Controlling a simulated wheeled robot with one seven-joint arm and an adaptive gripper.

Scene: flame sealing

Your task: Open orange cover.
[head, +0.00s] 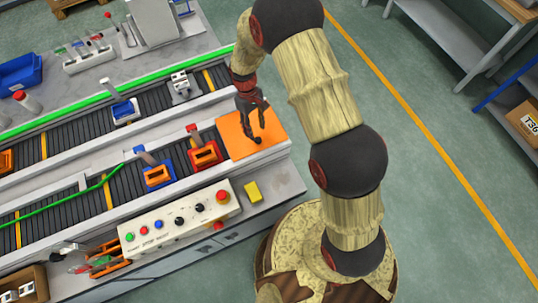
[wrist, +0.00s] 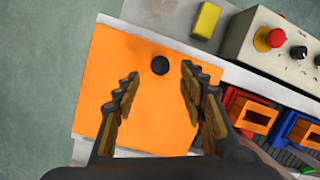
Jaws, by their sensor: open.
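The orange cover (head: 233,143) is a flat square panel at the right end of the conveyor bench in the head view. It lies flat and looks shut. It fills much of the wrist view (wrist: 140,100), where a round black knob (wrist: 160,65) stands near its upper edge. My gripper (head: 255,139) is over the cover, close to the knob. In the wrist view my gripper (wrist: 158,78) is open, with one finger on each side of the knob and nothing held. I cannot tell how high the fingertips are above the panel.
A yellow block (head: 253,192) lies beside the control box (head: 180,217) with buttons. Red (head: 205,153) and blue (head: 158,175) devices with orange openings stand left of the cover. Open floor (head: 430,220) lies to the right.

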